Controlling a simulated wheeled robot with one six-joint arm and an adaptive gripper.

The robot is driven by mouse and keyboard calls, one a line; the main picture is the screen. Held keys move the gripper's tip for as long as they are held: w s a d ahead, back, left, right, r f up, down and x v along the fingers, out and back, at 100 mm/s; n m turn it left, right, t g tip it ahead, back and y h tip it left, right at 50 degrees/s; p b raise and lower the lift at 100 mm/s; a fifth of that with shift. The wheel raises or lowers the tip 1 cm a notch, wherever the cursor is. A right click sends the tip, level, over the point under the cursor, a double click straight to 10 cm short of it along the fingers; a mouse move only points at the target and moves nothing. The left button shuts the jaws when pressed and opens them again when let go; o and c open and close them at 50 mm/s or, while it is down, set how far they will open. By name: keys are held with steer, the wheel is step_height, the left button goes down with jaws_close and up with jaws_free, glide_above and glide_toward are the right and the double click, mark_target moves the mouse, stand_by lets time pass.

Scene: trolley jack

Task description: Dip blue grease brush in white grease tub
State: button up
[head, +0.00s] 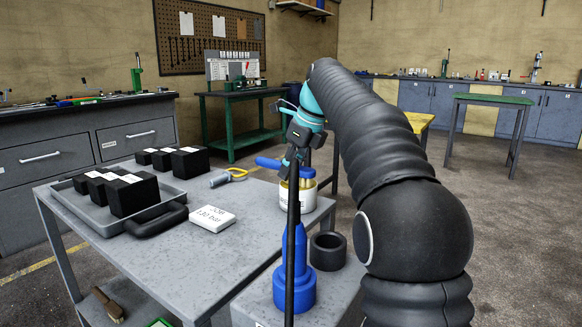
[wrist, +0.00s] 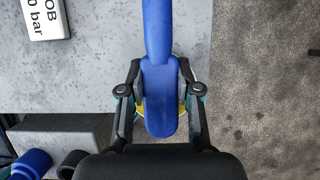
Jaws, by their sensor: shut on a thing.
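My gripper (head: 296,150) is shut on the blue grease brush (wrist: 159,85), with one finger on each side of it in the wrist view. In the head view the brush's blue handle (head: 268,162) sticks out to the left of the gripper. The white grease tub (head: 297,197) stands at the table's right end, directly below the gripper. In the wrist view a yellowish rim shows behind the brush, and the brush covers most of it. The bristles are hidden, so I cannot tell whether they touch the grease.
A blue stepped cylinder (head: 294,285) and a black ring (head: 328,250) stand on a lower grey surface in front. A white label block (head: 212,219) and a grey tray (head: 88,215) with several black blocks lie on the table (head: 205,265).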

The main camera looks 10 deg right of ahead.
steer(key=shift+f, duration=0.2)
steer(key=shift+r+p, duration=1.1)
steer(key=shift+r, duration=2.55)
